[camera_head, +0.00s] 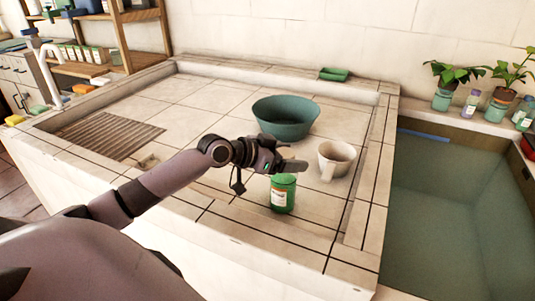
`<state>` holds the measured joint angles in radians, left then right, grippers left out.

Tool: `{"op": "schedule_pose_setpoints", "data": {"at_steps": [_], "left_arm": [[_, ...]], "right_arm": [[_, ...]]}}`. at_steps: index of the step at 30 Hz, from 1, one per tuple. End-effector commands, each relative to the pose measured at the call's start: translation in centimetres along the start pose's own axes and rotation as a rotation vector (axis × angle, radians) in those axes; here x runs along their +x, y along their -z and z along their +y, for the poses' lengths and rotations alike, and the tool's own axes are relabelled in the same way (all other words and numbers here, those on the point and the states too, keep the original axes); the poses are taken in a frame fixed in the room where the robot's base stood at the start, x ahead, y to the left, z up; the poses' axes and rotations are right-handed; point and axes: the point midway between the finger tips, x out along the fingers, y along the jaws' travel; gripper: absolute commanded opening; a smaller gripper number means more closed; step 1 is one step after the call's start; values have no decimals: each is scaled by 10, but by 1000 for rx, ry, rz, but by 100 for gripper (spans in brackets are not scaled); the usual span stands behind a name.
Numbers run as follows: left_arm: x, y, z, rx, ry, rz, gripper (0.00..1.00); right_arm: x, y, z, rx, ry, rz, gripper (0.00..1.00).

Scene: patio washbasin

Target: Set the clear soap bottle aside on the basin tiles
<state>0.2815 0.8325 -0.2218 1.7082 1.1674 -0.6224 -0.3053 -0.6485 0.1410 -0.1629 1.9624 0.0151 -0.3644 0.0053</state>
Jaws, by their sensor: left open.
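My left gripper (292,165) reaches in from the left over the basin tiles (200,115). It is open, with its fingers just above a green container with a pale label (283,194); I cannot tell whether they touch it. That container stands upright on the tiles near the front edge. A small see-through bottle with a pale label (471,104) stands on the right ledge between potted plants, and another greenish bottle (524,116) stands at the far right. Which of these is the clear soap bottle is hard to tell. My right gripper is not in view.
A white mug (335,160) stands just right of my left gripper, with a green bowl (285,118) behind. A green soap dish (334,74) is on the back ledge. A water-filled trough (450,200) lies right. Tiles at left centre are clear, beside a slatted drain (110,136).

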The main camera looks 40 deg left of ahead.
Motion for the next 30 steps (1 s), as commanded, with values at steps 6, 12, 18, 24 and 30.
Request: {"op": "schedule_pose_setpoints", "data": {"at_steps": [6,12,18,24,30], "left_arm": [[-32,-3,0,3,0,-6,77],[-59,-3,0,2,-1,-5,77],[-80,-2,1,2,-2,-5,77],[-96,-2,0,-1,-1,-4,77],[-108,-2,1,-1,-2,-3,77]], "right_arm": [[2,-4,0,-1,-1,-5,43],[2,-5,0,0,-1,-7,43],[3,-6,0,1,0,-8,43],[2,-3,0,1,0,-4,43],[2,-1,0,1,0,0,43]]}}
